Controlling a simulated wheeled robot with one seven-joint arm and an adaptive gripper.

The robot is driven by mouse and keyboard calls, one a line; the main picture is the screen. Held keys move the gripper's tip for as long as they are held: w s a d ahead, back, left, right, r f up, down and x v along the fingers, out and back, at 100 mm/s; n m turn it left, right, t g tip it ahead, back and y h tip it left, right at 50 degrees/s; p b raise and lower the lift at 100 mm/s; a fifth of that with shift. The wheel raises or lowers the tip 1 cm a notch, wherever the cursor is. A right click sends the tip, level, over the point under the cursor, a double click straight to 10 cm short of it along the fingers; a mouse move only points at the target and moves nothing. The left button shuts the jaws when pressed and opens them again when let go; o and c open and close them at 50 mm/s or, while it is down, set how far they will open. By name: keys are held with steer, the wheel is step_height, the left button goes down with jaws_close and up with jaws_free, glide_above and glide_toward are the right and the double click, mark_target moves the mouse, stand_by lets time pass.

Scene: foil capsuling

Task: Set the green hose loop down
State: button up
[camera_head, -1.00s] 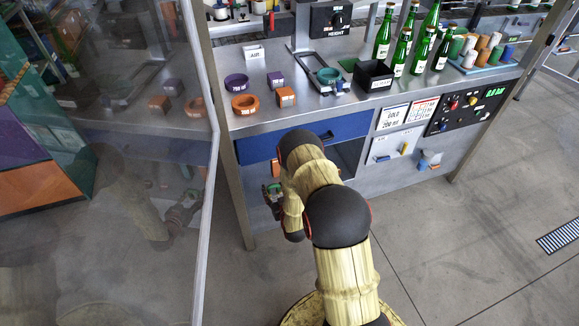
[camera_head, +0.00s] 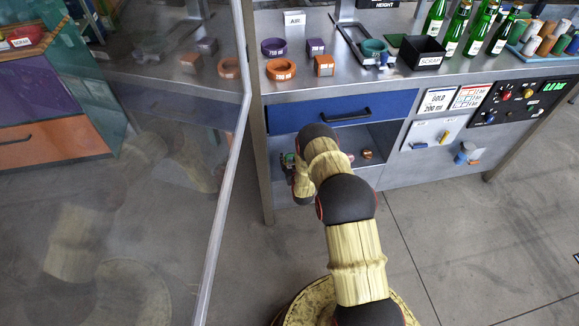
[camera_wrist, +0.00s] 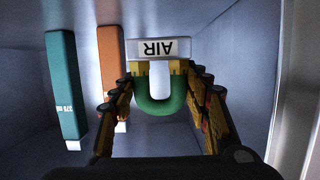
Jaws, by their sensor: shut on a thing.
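My gripper (camera_wrist: 165,100) is shut on the green hose loop (camera_wrist: 160,105), a U-shaped piece between the two fingers in the wrist view. A pale plate marked AIR (camera_wrist: 160,48) shows upside down at the loop's open end; I cannot tell whether they touch. In the head view my gripper (camera_head: 288,160) is small, low at the left end of the bay (camera_head: 385,148) under the blue drawer, with a bit of green between its fingers. The arm hides part of the bay. Whether the loop rests on a surface cannot be told.
In the wrist view a teal block (camera_wrist: 64,85) and an orange block (camera_wrist: 110,75) stand left of the loop, with a grey wall (camera_wrist: 240,60) close on the right. A glass panel (camera_head: 190,150) stands left.

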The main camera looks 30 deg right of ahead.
mark_target(290, 166)
steer(key=shift+w+f+b, duration=0.35)
steer(key=shift+w+f, duration=0.25)
steer(key=shift+f, duration=0.15)
step_height(290, 166, down, 3)
steer(key=shift+w+f+b, duration=0.1)
steer(key=shift+f+b, duration=0.05)
steer(key=shift+b, duration=0.5)
steer(key=o, duration=1.2)
steer(key=shift+c, duration=0.2)
steer(key=shift+o, duration=0.3)
